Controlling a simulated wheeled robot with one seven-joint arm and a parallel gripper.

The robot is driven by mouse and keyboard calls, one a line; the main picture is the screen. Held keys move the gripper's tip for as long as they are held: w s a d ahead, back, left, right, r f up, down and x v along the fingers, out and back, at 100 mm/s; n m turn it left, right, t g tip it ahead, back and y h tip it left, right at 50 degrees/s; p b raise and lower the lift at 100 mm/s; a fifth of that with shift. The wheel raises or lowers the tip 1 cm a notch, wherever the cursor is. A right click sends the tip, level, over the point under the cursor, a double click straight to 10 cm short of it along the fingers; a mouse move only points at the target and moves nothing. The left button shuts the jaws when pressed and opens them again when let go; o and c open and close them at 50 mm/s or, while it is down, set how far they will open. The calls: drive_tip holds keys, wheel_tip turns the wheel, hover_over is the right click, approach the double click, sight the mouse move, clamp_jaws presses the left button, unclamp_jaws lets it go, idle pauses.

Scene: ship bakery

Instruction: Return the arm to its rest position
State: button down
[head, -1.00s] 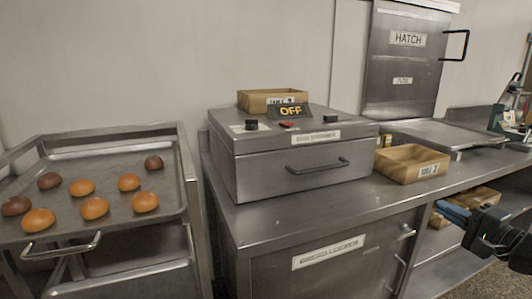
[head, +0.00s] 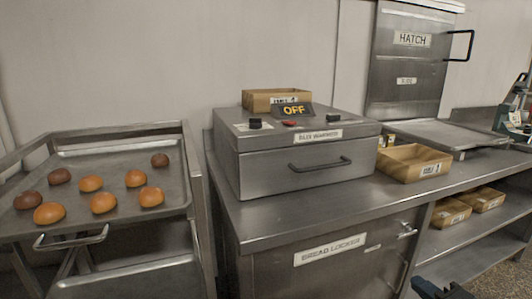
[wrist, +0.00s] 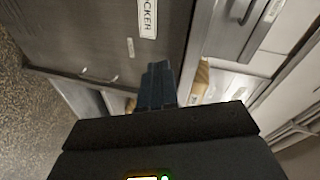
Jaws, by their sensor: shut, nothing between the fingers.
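My gripper (wrist: 158,85) shows in the wrist view with its dark blue fingers together and nothing between them. It points toward the front of the bread locker (wrist: 105,30), whose label is partly in that view. In the head view only a small dark part of my gripper (head: 440,290) shows at the bottom edge, low in front of the bread locker (head: 345,268). The rest of the arm is out of the head view.
A bun warmer (head: 290,155) marked OFF stands on the steel counter (head: 290,215). A wooden box (head: 412,165) sits beside it, and boxes (head: 450,212) lie on the lower shelf. A rack tray (head: 120,190) with several buns is at left. The hatch (head: 408,60) is closed.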

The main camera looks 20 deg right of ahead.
drive_tip(key=s+a+f+n+g+h, duration=0.1)
drive_tip(key=s+a+f+n, duration=0.2)
drive_tip(key=s+a, duration=0.45)
drive_tip(key=s+a+f+n+g, duration=0.1)
drive_tip(key=s+a+f+n, duration=0.2)
drive_tip(key=s+a, duration=0.5)
drive_tip(key=s+a+r+n+y, duration=0.1)
drive_tip(key=s+a+r+n, duration=0.3)
drive_tip(key=s, duration=0.4)
drive_tip(key=s+a+r+n+t+y, duration=0.1)
drive_tip(key=s+a+r+n, duration=0.3)
drive_tip(key=s+r+n, duration=0.2)
drive_tip(key=shift+s+a+r+y, duration=0.15)
drive_tip(key=shift+s+r+y, duration=0.15)
drive_tip(key=shift+s+r, duration=0.6)
drive_tip(key=shift+s+f, duration=0.1)
drive_tip(key=shift+f, duration=0.05)
